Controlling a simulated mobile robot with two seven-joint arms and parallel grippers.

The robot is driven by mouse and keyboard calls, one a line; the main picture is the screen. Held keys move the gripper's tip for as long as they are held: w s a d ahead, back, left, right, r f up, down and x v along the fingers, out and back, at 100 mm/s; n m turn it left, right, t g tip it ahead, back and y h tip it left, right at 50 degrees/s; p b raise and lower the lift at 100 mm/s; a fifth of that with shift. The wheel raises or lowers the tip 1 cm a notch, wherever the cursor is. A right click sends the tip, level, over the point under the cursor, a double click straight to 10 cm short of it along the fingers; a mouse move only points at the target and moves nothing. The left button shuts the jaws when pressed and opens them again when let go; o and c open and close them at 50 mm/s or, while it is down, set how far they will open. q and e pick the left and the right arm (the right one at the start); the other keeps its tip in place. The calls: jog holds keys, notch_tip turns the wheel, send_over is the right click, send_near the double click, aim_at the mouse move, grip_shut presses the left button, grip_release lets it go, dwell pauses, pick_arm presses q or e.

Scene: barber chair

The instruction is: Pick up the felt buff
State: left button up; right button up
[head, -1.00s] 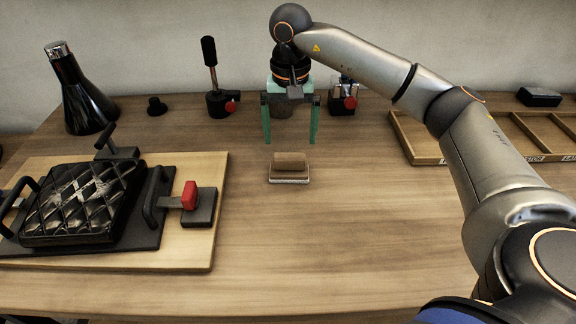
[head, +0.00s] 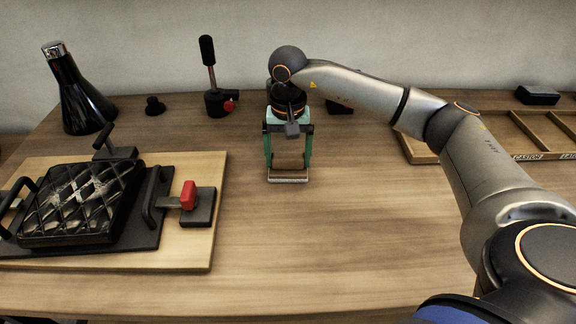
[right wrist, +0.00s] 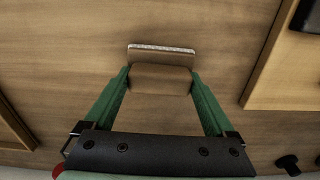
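The felt buff, a brown block (head: 289,160) on a pale, thin base, sits on the wooden table in the middle of the head view. In the right wrist view the felt buff (right wrist: 160,78) lies between and just beyond the green fingertips, its pale edge on the far side. My right gripper (head: 288,166) is above it, pointing down, with one finger at each side. The fingers of my right gripper (right wrist: 160,73) are spread about as wide as the block; contact cannot be made out. My left gripper is not in view.
A wooden board (head: 190,250) with a black quilted pad (head: 82,203) and red-handled clamp (head: 189,196) lies left. A black lever tool (head: 216,102) and a dark flask (head: 78,95) stand behind. A compartment tray (head: 420,150) lies right. The front table is clear.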

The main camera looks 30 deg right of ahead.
jog(key=c, duration=0.8)
jog(key=shift+r, duration=0.15)
jog(key=shift+r, duration=0.65)
jog(key=s+a+r, duration=0.2)
jog(key=s+r, duration=0.1)
jog(key=s+a+r, duration=0.3)
jog(key=s+r, duration=0.1)
jog(key=s+a+r, duration=0.3)
jog(key=s+r, duration=0.1)
jog(key=shift+s+r, duration=0.2)
jog(key=shift+r, duration=0.05)
jog(key=o, duration=0.9)
jog(key=c, duration=0.7)
jog(key=shift+w+a, duration=0.1)
